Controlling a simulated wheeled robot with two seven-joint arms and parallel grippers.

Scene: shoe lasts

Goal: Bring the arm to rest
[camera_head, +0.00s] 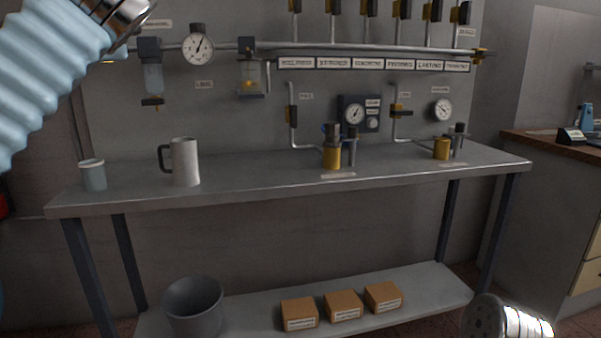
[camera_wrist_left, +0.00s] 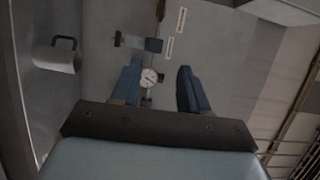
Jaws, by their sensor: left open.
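In the head view my left arm comes in at the top left in a pale blue ribbed sleeve, with a metal joint at its end by the top edge. Its gripper is out of that picture. In the left wrist view my left gripper (camera_wrist_left: 160,88) is open, its two dark blue fingers apart. No object shows held between them. A round gauge (camera_wrist_left: 148,77) on the wall appears between the fingers, beyond them; I cannot tell the distance. My right gripper is in neither view.
A grey bench (camera_head: 265,187) holds a mug (camera_head: 186,163), a cup (camera_head: 93,175) and yellow-based fittings (camera_head: 332,155). Above it are wall pipes, a gauge (camera_head: 198,45) and a filter bowl (camera_head: 153,78). A bin (camera_head: 194,308) and boxes (camera_head: 343,306) sit below. The bench's middle left is bare.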

